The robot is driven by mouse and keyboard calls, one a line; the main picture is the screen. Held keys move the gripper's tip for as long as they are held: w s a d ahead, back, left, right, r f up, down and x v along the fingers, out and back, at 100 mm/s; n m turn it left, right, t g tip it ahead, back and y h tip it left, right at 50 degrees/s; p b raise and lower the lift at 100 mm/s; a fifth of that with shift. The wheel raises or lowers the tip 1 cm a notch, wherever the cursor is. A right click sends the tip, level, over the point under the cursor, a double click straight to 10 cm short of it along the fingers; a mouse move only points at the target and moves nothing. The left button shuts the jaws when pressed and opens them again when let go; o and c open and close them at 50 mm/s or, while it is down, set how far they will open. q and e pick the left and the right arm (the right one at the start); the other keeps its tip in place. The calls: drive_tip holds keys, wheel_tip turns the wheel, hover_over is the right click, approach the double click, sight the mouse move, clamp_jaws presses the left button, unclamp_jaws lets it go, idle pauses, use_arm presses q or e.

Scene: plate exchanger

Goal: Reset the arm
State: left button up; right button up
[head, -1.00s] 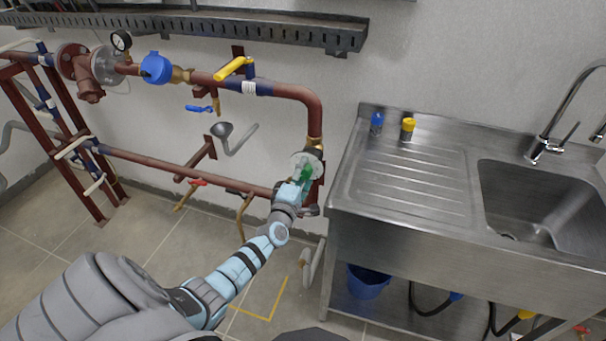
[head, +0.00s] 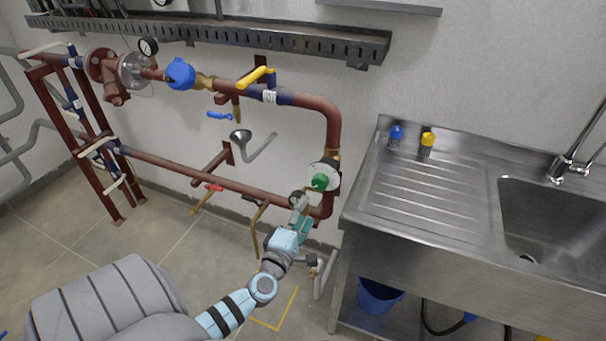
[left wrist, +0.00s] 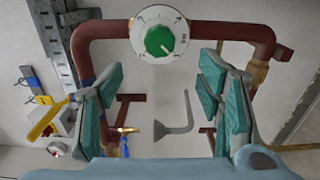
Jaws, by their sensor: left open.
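My left arm comes in from the lower left in the head view. Its left gripper (head: 303,212) is open and empty, just below the green knob (head: 320,182) on the pipe. In the left wrist view the teal-padded fingers of the left gripper (left wrist: 160,100) stand wide apart. The green knob (left wrist: 160,40) on its white dial shows beyond and between them, clear of both fingers. My right gripper is not in view.
Red pipework (head: 200,175) with a yellow-handled valve (head: 257,76) and a blue valve cap (head: 180,73) runs along the wall. A steel sink unit (head: 420,195) stands at the right, with a blue bucket (head: 378,297) beneath.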

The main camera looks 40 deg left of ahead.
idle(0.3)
use_arm(q)
drive_tip(key=s+d+f+m+g+h, duration=0.2)
drive_tip(key=s+f+m, duration=0.25)
drive_tip(key=f, duration=0.35)
drive_tip(key=s+d+f+m+g+h, duration=0.1)
drive_tip(key=s+f+m+g, duration=0.2)
drive_tip(key=f+m, duration=0.45)
drive_tip(key=s+d+f+m+g+h, duration=0.2)
drive_tip(key=s+f+m, duration=0.1)
drive_tip(key=f, duration=0.6)
drive_tip(key=s+d+f+m+g, duration=0.2)
drive_tip(key=s+f, duration=0.3)
drive_tip(key=s, duration=0.4)
drive_tip(key=s+d+f+m+g, duration=0.2)
drive_tip(key=s+f+m+g, duration=0.1)
drive_tip(key=s, duration=0.7)
drive_tip(key=s+d+f+m+g, duration=0.2)
drive_tip(key=s+f+g, duration=0.1)
drive_tip(key=s+f, duration=0.4)
drive_tip(key=shift+s+f+g, duration=0.2)
drive_tip(key=shift+s+g, duration=0.2)
drive_tip(key=shift+s, duration=0.8)
